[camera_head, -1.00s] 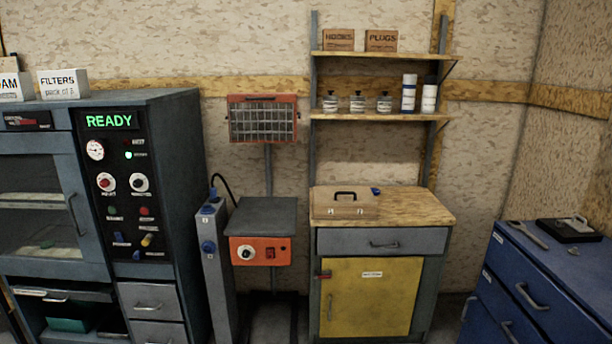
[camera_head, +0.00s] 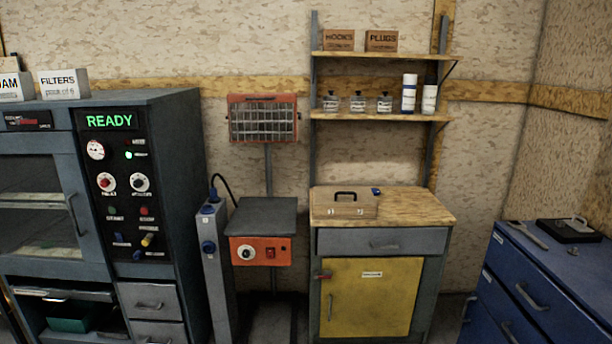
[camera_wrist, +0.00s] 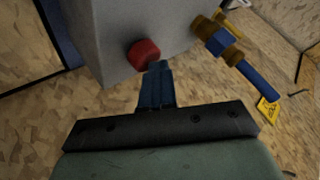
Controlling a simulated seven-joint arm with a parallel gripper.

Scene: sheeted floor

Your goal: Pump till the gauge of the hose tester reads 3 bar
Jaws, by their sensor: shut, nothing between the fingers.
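In the wrist view a grey box (camera_wrist: 105,30) carries a round red button (camera_wrist: 143,53) on its lower face. A brass fitting (camera_wrist: 212,33) with a blue handle (camera_wrist: 258,85) is to the right of the box. I cannot tell for certain that this box is the hose tester. My gripper (camera_wrist: 157,67) is shut and empty, its blue fingertips close by the red button; whether they touch it I cannot tell. No gauge shows in the wrist view. The head view does not show my gripper.
In the head view a cabinet with a READY display (camera_head: 109,121) has a small round gauge (camera_head: 96,150), too small to read. An orange control box (camera_head: 259,251), a yellow-door cabinet (camera_head: 372,310) and blue drawers (camera_head: 530,285) stand along the wall. A yellow sign (camera_wrist: 268,112) shows in the wrist view.

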